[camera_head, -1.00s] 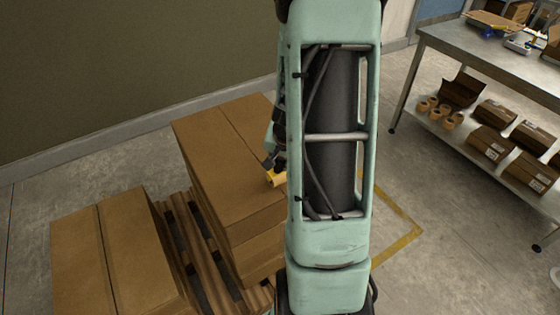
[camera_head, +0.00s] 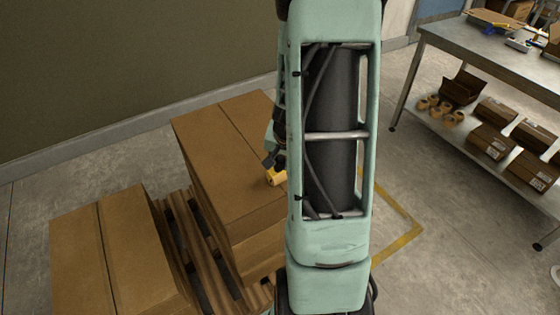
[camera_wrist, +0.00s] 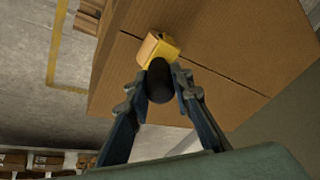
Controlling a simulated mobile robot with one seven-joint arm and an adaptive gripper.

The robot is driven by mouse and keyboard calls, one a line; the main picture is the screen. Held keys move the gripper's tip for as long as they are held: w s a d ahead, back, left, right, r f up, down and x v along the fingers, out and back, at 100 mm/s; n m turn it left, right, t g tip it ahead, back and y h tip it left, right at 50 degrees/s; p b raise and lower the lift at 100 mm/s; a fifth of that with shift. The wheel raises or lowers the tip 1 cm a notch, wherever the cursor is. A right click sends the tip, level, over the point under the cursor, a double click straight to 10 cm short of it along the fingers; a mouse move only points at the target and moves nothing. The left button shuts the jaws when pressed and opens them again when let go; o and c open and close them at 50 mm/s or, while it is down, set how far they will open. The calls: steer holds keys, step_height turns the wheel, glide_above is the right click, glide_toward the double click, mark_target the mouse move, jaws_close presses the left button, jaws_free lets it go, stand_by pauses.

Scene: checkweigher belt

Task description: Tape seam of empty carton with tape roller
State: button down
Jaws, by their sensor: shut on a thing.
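My gripper (camera_wrist: 158,82) is shut on the tape roller (camera_wrist: 161,48), yellow with a dark rounded handle. The roller sits at or just above the top of a large brown carton (camera_wrist: 215,40), over or beside the dark seam line. I cannot tell whether it touches. In the head view the tape roller (camera_head: 275,176) shows over the carton (camera_head: 225,150), left of my arm, which hides the carton's right side and most of my gripper (camera_head: 272,162). The seam (camera_head: 240,130) runs along the carton's top.
The carton stands on a wooden pallet (camera_head: 205,255) beside another closed carton (camera_head: 125,250) at the lower left. A metal table (camera_head: 490,60) at the right has several small cartons and tape rolls (camera_head: 440,112) on its lower shelf. Open floor lies between.

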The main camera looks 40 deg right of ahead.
steer(key=shift+w, duration=0.1)
steer(key=shift+w+r+p, duration=0.15)
steer(key=shift+w+p, duration=0.55)
steer(key=shift+w, duration=0.35)
steer(key=w+d+p, duration=0.1)
steer(key=w, duration=3)
steer(key=shift+w+d, duration=0.3)
steer(key=shift+d, duration=0.1)
stand_by(2.5)
steer(key=w, duration=0.2)
steer(key=shift+w+d+f+b, duration=0.2)
steer(key=shift+w+b, duration=0.1)
steer(key=shift+w, duration=0.1)
steer(key=shift+a, duration=0.1)
